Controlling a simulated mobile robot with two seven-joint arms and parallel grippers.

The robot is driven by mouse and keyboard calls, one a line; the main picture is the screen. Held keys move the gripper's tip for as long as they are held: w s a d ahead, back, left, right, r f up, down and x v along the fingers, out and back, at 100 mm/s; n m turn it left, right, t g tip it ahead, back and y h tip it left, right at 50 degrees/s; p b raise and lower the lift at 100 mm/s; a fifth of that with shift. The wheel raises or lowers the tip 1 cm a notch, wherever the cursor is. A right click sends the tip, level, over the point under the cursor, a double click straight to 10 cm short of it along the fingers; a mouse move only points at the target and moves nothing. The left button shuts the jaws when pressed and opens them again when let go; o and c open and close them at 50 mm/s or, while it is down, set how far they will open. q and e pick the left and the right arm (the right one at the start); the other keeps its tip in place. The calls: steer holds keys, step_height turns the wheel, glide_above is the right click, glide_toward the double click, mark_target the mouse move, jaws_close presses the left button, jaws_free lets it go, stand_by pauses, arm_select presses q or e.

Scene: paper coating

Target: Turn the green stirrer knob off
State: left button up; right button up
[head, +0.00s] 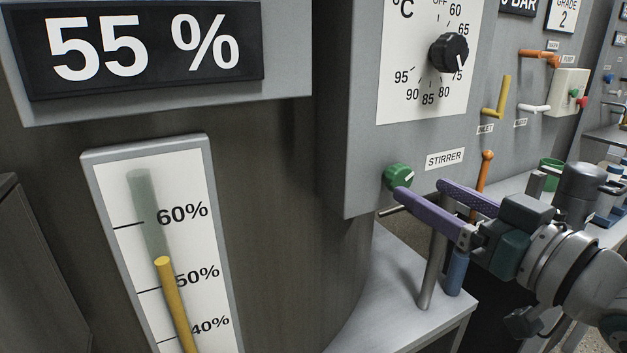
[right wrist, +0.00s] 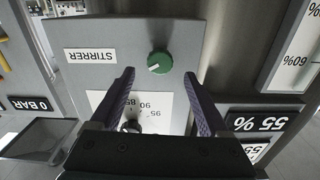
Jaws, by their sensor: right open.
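The green stirrer knob (head: 398,176) sits on the lower part of a grey panel, left of the STIRRER label (head: 445,158). A white mark on its face runs slanting. My right gripper (head: 420,193) is open, its purple fingers pointing at the panel just below and right of the knob in the head view. In the right wrist view, upside down, the knob (right wrist: 160,62) shows beyond the two fingertips (right wrist: 160,75), roughly midway between them. The fingers look apart from the knob. My left gripper is not in view.
A black temperature dial (head: 449,53) is above the knob. A yellow handle (head: 499,97), a white handle (head: 534,109) and an orange lever (head: 483,172) are to its right. A 55 % display (head: 145,45) and a level gauge (head: 110,190) are at left.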

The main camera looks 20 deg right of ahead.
mark_target(404, 179)
steer(key=shift+w+a, duration=0.15)
steer(key=shift+w, duration=1.65)
jaws_close()
